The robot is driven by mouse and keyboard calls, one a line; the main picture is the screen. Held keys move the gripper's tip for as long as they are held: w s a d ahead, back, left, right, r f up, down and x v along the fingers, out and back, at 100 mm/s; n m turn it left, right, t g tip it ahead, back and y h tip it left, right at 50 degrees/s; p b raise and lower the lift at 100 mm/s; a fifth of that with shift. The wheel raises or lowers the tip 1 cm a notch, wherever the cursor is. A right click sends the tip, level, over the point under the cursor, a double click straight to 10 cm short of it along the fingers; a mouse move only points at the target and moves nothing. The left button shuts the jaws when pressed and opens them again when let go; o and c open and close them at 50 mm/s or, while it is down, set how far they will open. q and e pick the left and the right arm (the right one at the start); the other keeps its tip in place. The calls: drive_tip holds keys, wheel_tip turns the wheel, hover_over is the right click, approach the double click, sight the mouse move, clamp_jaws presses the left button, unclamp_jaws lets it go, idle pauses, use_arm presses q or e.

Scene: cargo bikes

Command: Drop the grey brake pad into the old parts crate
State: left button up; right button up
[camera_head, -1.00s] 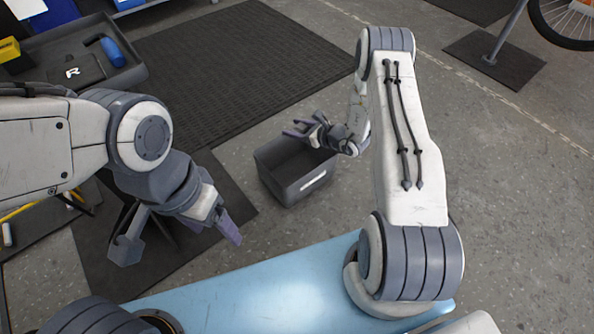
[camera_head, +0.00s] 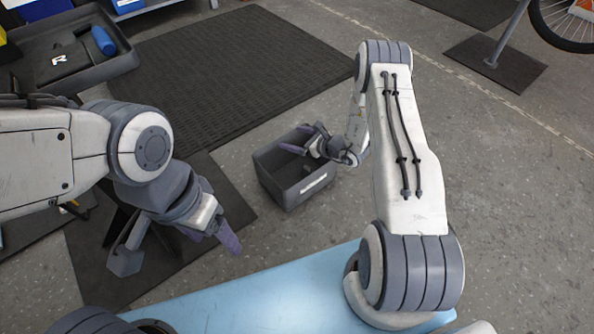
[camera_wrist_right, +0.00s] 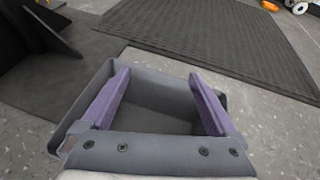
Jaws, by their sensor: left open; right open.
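The old parts crate, a dark grey open box (camera_head: 292,192) with a white label, stands on the floor mid-view. My right gripper (camera_head: 296,138) is over its far right part, with purple fingers spread and nothing between them. In the right wrist view the open fingers (camera_wrist_right: 160,78) point over the crate (camera_wrist_right: 150,82), whose visible interior shows no distinct object. The grey brake pad cannot be made out in any view. My left gripper (camera_head: 180,251) is open and empty, left of the crate and apart from it.
A black ribbed mat (camera_head: 225,70) lies behind the crate. A dark tray (camera_head: 105,72) with a blue object (camera_head: 103,40) is at upper left. A bike stand base (camera_head: 495,65) is at upper right. Grey floor right of my right arm is clear.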

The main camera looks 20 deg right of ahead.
drive_tip(key=shift+s, duration=0.1)
drive_tip(key=p+v, duration=0.5)
drive_tip(key=v, duration=0.5)
drive_tip(key=shift+s+d+r, duration=0.1)
